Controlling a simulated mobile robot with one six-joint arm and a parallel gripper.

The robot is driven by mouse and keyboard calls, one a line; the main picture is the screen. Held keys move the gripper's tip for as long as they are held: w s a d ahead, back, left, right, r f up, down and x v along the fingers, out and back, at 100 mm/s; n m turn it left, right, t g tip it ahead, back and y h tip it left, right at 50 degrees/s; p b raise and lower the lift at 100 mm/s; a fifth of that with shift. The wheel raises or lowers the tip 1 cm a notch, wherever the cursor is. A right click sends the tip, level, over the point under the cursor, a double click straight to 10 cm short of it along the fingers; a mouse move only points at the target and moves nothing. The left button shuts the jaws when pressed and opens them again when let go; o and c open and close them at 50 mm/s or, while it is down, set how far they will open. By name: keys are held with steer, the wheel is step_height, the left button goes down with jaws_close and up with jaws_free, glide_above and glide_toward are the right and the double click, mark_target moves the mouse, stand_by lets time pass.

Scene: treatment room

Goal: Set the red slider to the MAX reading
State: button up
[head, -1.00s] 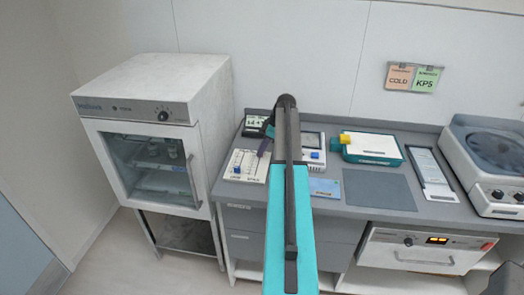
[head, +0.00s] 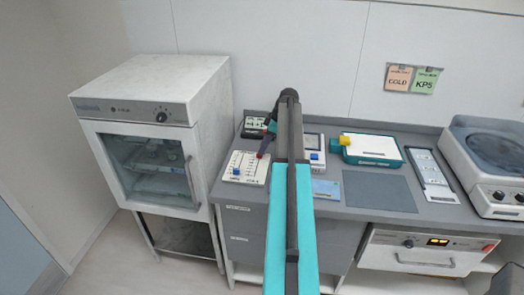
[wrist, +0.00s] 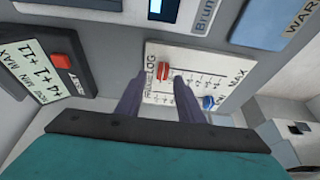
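The white slider panel (head: 247,168) lies on the counter's left end and fills the middle of the wrist view (wrist: 190,62). Its red slider (wrist: 165,72) is at the panel's left end in the wrist view, far from the MAX print at the right end. A blue slider (wrist: 208,102) is near the right finger. My gripper (wrist: 158,80) is open, with its two dark fingers apart and the red slider between and just beyond their tips. Contact is not visible. In the head view the gripper (head: 264,147) is above the panel's far right edge, beside the red slider (head: 260,155).
A display unit with a red button (wrist: 63,62) stands close to the left finger. A meter with a blue knob (head: 314,156) and a blue card (head: 326,189) lie right of the arm. A white cabinet (head: 150,80) stands left of the counter.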

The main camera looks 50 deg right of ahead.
steer(key=b+v, duration=0.2)
steer(key=v, duration=0.9)
steer(key=shift+b, duration=0.35)
steer(key=shift+w, duration=0.1)
